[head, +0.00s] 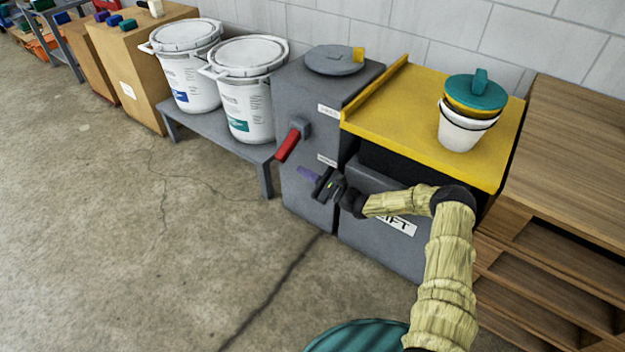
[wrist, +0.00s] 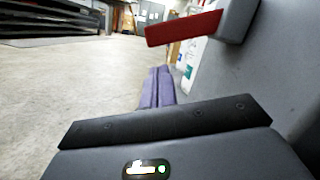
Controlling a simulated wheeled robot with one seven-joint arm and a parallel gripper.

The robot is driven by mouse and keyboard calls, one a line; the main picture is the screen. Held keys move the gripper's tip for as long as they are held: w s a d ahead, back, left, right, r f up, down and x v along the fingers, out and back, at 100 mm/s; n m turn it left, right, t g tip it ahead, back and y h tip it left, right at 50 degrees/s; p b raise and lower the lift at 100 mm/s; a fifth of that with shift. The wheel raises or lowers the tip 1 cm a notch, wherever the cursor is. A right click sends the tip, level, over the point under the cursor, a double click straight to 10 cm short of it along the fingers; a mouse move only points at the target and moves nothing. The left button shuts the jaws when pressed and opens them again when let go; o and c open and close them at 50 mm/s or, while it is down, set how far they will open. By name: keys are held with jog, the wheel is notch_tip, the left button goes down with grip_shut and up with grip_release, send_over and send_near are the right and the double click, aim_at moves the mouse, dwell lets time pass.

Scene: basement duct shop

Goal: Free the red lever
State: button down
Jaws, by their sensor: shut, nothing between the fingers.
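The red lever (head: 288,145) is on the front of a grey cabinet (head: 290,100), slanting down to the left from a small grey mount. It also shows at the top of the wrist view (wrist: 183,28), near the mount (wrist: 238,20). My gripper (head: 300,170) has purple fingers, which are shut and empty. It is just below the lever in the head view, apart from it as far as I can tell. In the wrist view the closed fingers (wrist: 158,88) point forward, below the lever. I cannot make out anything jamming the lever.
A grey bench (head: 235,140) with white buckets (head: 246,90) stands left of the cabinet. A yellow-topped unit (head: 400,105) with a white pail (head: 462,132) is on the right, beside wooden pallets (head: 570,150). The floor in front is clear.

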aim_at(290, 144)
jog(key=b+x, duration=0.1)
jog(key=x, duration=0.4)
jog(key=shift+w+a+b, duration=0.1)
jog(key=shift+b, duration=0.25)
jog(key=shift+r, duration=0.15)
jog(key=shift+a+r+m+p, duration=0.1)
jog(key=shift+m+p, duration=0.3)
jog(key=shift+p, duration=0.2)
